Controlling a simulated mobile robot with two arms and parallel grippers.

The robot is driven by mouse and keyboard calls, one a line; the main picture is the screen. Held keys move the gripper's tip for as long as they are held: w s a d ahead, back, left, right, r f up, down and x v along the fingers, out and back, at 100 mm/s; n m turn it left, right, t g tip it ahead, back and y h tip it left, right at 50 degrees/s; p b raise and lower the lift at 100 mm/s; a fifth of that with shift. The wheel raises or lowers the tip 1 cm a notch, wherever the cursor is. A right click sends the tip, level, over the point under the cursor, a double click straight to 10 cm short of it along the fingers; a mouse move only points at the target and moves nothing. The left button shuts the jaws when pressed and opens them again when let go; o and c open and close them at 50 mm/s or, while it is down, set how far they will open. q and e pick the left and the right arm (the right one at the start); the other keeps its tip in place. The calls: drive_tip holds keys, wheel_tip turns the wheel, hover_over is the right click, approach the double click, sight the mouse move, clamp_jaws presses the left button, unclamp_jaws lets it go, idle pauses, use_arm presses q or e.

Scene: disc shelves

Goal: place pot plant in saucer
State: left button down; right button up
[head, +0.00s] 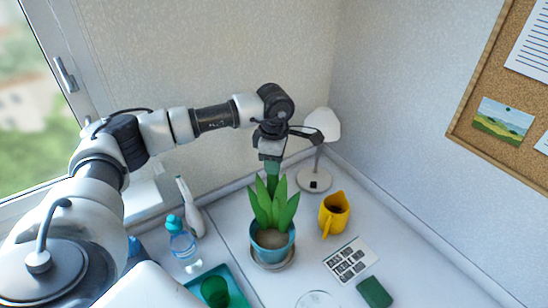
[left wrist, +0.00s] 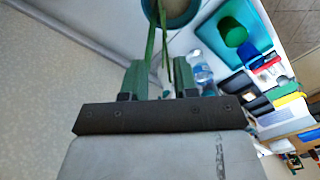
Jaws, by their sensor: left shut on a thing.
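The pot plant (head: 272,238) has a blue pot and tall green leaves. It stands upright near the middle of the desk in the head view. A grey-brown saucer (head: 273,266) shows as a rim around the pot's base; whether the pot's bottom rests on it is hidden. My left gripper (head: 271,168) reaches down from above and is shut on the plant's upper leaves. In the left wrist view the leaves run between the fingers (left wrist: 161,78), with the pot (left wrist: 178,10) beyond them. My right gripper is not in view.
A water bottle (head: 183,245), a white spray bottle (head: 190,208) and a teal tray (head: 236,284) with a green cup (head: 214,291) are left.

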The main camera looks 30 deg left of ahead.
use_arm(q)
drive_tip(key=c, duration=0.8)
unclamp_jaws()
drive_tip(key=shift+s, duration=0.1)
drive_tip(key=shift+c, duration=0.2)
drive_tip(key=shift+r, duration=0.15)
wheel_tip(320, 180, up, 11)
drive_tip(key=b, duration=0.4)
drive_tip(key=shift+d, duration=0.1)
drive_tip(key=shift+r, duration=0.45)
